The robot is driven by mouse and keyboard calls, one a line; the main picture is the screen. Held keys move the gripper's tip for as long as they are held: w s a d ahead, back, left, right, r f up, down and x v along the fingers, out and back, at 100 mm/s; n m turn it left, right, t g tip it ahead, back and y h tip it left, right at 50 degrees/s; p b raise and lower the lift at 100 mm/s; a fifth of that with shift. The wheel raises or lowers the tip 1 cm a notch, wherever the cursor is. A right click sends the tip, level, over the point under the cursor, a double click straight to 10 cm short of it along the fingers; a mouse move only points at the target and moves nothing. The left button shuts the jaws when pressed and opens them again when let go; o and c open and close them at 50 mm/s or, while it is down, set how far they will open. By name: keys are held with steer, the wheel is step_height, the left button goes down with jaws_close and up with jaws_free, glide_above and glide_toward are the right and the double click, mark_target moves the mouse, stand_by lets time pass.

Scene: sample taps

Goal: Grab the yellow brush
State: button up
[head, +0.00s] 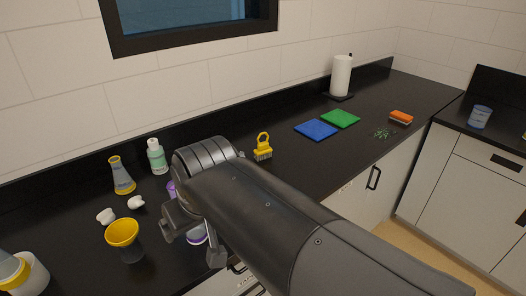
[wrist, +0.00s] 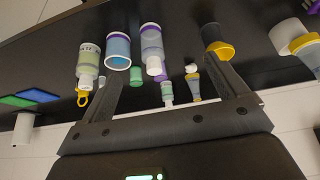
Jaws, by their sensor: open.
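The yellow brush (head: 263,148) stands on the dark counter in the head view, bristles down and its yellow loop handle up. It is beyond my arm, near the wall. In the wrist view the yellow brush (wrist: 82,98) shows at the left, partly hidden behind a bottle, outside my left-hand finger. My gripper (head: 193,240) is left of the brush and nearer the camera in the head view, apart from it. In the wrist view my gripper (wrist: 163,50) has its fingers spread wide, with nothing held between them.
A yellow funnel (head: 122,233), a yellow-banded flask (head: 122,176) and a green-labelled bottle (head: 157,157) stand left of my arm. Purple-rimmed containers (wrist: 118,50) are close by my fingers. Blue (head: 316,129) and green (head: 340,118) cloths lie right of the brush, with bare counter between.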

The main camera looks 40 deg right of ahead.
steer(key=w+d+r, duration=0.3)
steer(key=w+d, duration=0.3)
steer(key=w, duration=0.5)
steer(key=m, duration=0.2)
glide_toward(264, 143)
steer(key=w, duration=0.1)
steer(key=shift+g+h, duration=0.3)
steer(key=shift+g, duration=0.2)
steer(key=x, duration=1.1)
steer(key=shift+s+a, duration=0.1)
steer(key=shift+a, duration=0.25)
steer(key=c, duration=1.1)
